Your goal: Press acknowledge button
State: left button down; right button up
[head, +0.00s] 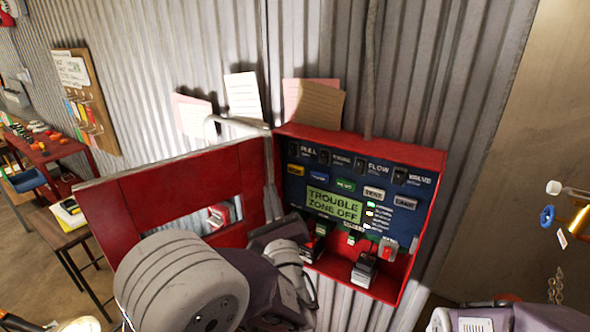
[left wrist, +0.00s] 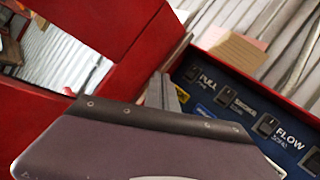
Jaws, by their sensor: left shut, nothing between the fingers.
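An open red alarm box (head: 360,144) on the corrugated wall holds a blue panel (head: 407,221). A row of coloured buttons crosses it: yellow (head: 294,171), blue (head: 318,178), green (head: 345,185) and two pale ones; I cannot read which is acknowledge. A green display (head: 334,205) reads "TROUBLE ZONE OFF". My left gripper (head: 288,228) is shut and empty, in front of the panel's lower left, below the yellow button. In the left wrist view its fingers (left wrist: 163,92) point toward the panel's left edge; contact is not visible. My right arm shows at bottom right, its fingers out of view.
The red door (head: 160,193) stands swung open to the left of the box, close to my left arm. Black switches line the panel top. Papers (head: 242,96) hang above. A small table (head: 64,215) stands far left; brass fittings (head: 578,219) are at right.

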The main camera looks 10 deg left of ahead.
aim_at(296, 170)
pick_arm(q)
jog(key=w+d+p, duration=0.1)
jog(key=w+d, duration=0.1)
jog(key=w, duration=0.4)
jog(key=shift+w+d, duration=0.2)
jog(key=shift+d, duration=0.05)
jog(key=shift+r, duration=0.15)
dwell(1.7)
jog(key=shift+w+d, duration=0.15)
jog(key=shift+w, duration=0.3)
